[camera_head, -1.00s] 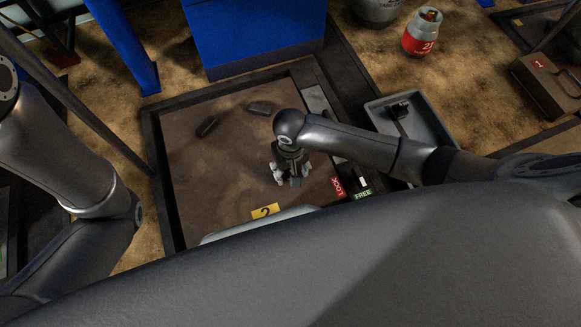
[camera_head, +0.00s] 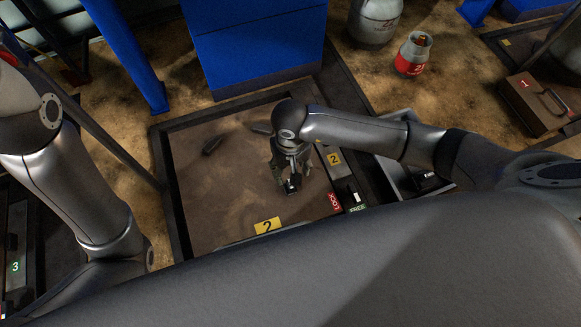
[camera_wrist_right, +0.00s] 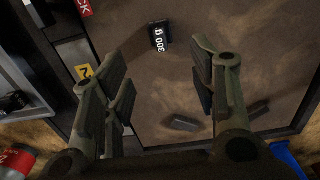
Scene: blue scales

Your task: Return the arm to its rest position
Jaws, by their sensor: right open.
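My right gripper (camera_head: 291,190) is above the brown scale platform (camera_head: 235,195) in the head view. In the right wrist view my right gripper (camera_wrist_right: 160,95) has its two fingers wide apart with nothing between them. A small dark block marked 300 g (camera_wrist_right: 160,37) lies on the platform beyond the fingertips; it also shows just below the gripper in the head view (camera_head: 292,186). My left arm (camera_head: 65,160) comes in at the left, but its gripper is out of the picture.
Dark blocks (camera_head: 212,146) lie toward the platform's back. A blue cabinet (camera_head: 255,45) stands behind. A grey tray (camera_head: 398,177) is right of the platform, partly behind my arm. Red LOCK and green FREE labels (camera_head: 335,202) mark the right edge. A gas bottle (camera_head: 413,55) and brown case (camera_head: 537,103) stand farther right.

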